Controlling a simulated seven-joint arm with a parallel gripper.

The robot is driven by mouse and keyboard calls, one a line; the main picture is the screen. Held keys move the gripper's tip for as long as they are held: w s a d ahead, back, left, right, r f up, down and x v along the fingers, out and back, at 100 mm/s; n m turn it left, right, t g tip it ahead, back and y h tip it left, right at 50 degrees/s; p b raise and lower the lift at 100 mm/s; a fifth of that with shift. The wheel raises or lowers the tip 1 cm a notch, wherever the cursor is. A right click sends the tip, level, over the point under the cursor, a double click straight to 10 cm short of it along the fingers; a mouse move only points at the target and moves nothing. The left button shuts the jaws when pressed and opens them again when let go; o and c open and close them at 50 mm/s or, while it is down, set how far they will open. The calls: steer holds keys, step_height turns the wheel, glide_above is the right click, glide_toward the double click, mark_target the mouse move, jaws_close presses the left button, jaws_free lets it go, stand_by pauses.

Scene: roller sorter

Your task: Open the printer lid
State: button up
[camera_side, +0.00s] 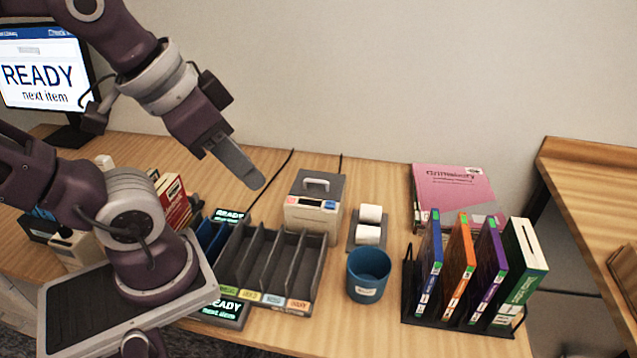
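The printer (308,217) is a small cream box near the middle of the desk, with a screen and coloured buttons on its front. Its grey lid (302,185) has a pale handle (317,184) on top, and the lid looks closed. My gripper (258,183) is in the air to the left of the printer and apart from it, pointing down and right. One grey finger shows; whether a second finger lies behind it cannot be seen. Nothing shows held in it.
A dark slotted sorter (262,299) stands in front of the printer. Two white paper rolls (369,213) stand on a grey holder to its right. A blue cup (368,274) and a book rack (462,324) stand further right. A monitor (45,75) is at the far left.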

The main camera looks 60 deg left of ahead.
steer(key=w+a+m+g, duration=0.1)
steer(key=w+a+m, duration=0.15)
steer(key=w, duration=0.45)
steer(key=m+g+y, duration=0.2)
steer(key=m+g, duration=0.1)
steer(key=m, duration=0.3)
glide_above(316, 191)
steer(key=s+d+x, duration=0.1)
steer(key=x, duration=0.5)
steer(key=s+d+x, duration=0.1)
steer(key=x, duration=0.6)
steer(key=s+d+f+x, duration=0.1)
steer(key=x, duration=0.6)
steer(key=shift+d+f, duration=0.3)
steer(key=shift+f, duration=0.5)
jaws_close()
